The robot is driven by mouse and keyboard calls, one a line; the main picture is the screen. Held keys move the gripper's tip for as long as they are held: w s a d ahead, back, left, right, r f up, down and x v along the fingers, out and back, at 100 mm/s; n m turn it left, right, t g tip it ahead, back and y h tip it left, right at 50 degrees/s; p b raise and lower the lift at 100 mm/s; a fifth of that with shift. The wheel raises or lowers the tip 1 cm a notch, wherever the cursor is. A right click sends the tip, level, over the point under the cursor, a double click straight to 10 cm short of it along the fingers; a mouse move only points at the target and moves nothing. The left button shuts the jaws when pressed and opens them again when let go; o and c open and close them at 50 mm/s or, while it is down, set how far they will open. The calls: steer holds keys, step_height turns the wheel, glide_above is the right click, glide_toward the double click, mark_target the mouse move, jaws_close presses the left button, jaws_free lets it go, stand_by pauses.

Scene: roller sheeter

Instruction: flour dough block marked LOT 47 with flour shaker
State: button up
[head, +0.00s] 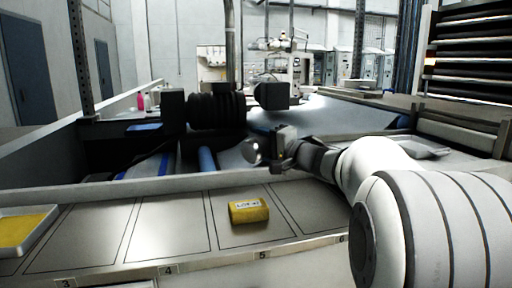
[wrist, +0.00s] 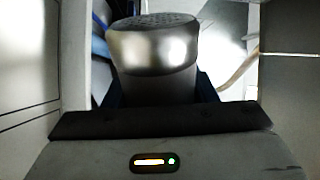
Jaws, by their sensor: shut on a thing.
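The yellow dough block (head: 249,211) with a white label that seems to read LOT 47 lies in the slot above number 5 on the steel bench. My gripper (head: 283,158) is above and behind the block, over the bench's back edge, and points left. It is shut on the flour shaker (head: 252,152), a metal cylinder with a perforated top. The shaker (wrist: 153,45) fills the upper middle of the wrist view, its holed cap facing away from the jaws. The jaws' grip on it is partly hidden.
A tray with yellow contents (head: 24,231) stands at the bench's left end. The slots above 3 and 4 are bare. Behind the bench are dark rollers (head: 217,111), a blue roller (head: 207,159) and a rail (head: 120,188). Pink and white bottles (head: 144,102) stand far left.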

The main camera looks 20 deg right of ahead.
steer(key=shift+w+d, duration=0.5)
steer(key=shift+d, duration=0.4)
steer(key=shift+a, duration=0.1)
steer(key=shift+s+a+f+b, duration=0.15)
steer(key=shift+a+b, duration=0.1)
steer(key=shift+b, duration=0.15)
steer(key=s+a+b, duration=0.2)
steer(key=a, duration=0.1)
steer(key=shift+a+b, duration=0.15)
steer(key=shift+b, duration=0.2)
steer(key=shift+r, duration=0.2)
steer(key=shift+w+d, duration=0.4)
steer(key=shift+d, duration=0.25)
steer(key=shift+w+d, duration=0.35)
steer(key=shift+d, duration=0.35)
steer(key=shift+w+d, duration=0.4)
steer(key=shift+d, duration=0.25)
